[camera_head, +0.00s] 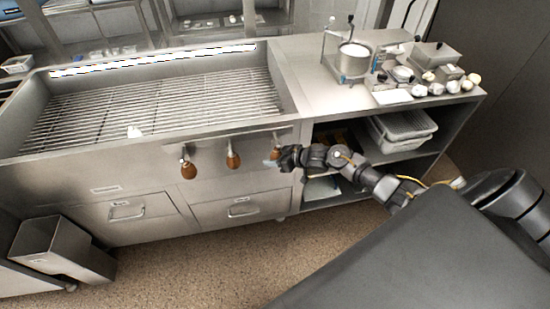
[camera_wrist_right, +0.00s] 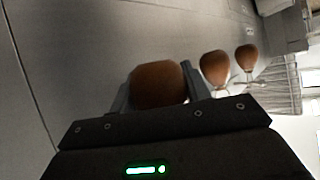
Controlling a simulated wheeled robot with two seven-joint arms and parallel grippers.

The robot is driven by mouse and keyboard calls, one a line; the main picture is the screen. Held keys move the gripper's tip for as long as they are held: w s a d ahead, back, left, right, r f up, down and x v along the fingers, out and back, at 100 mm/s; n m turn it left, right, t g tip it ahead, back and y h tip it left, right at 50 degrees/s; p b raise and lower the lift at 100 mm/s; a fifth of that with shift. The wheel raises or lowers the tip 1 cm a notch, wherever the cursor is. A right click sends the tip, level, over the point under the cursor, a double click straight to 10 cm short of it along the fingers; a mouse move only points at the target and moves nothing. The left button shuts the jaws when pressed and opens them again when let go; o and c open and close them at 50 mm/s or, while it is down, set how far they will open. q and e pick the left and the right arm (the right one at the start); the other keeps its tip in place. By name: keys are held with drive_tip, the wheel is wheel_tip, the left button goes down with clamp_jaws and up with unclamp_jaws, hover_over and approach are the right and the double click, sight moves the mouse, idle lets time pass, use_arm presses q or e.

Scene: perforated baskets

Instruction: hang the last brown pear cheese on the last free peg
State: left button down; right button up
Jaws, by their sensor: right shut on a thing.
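My right gripper (camera_head: 272,162) is in front of the steel vat's front panel, below its rim. In the right wrist view it is shut on a brown pear cheese (camera_wrist_right: 158,84), which sits between the two fingers. In the head view this cheese is mostly hidden by the fingers. Two more brown pear cheeses hang in a row on the panel to its left, the nearer-by one (camera_head: 233,159) and the far left one (camera_head: 188,170). They also show in the right wrist view. Whether the held cheese's loop is on a peg I cannot tell. My left gripper is not in view.
The wide vat with a slatted grate (camera_head: 150,110) lies behind the panel. To the right is a steel counter (camera_head: 310,75) with a pot (camera_head: 354,60) and small white pieces. A grey basket (camera_head: 402,128) sits on the open shelf below. The floor in front is clear.

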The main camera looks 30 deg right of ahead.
drive_tip(key=o, duration=1.2)
drive_tip(key=shift+s, duration=0.1)
drive_tip(key=v, duration=1)
drive_tip(key=shift+s+d+r, duration=0.15)
drive_tip(key=shift+s+r, duration=0.05)
drive_tip(key=shift+s, duration=0.1)
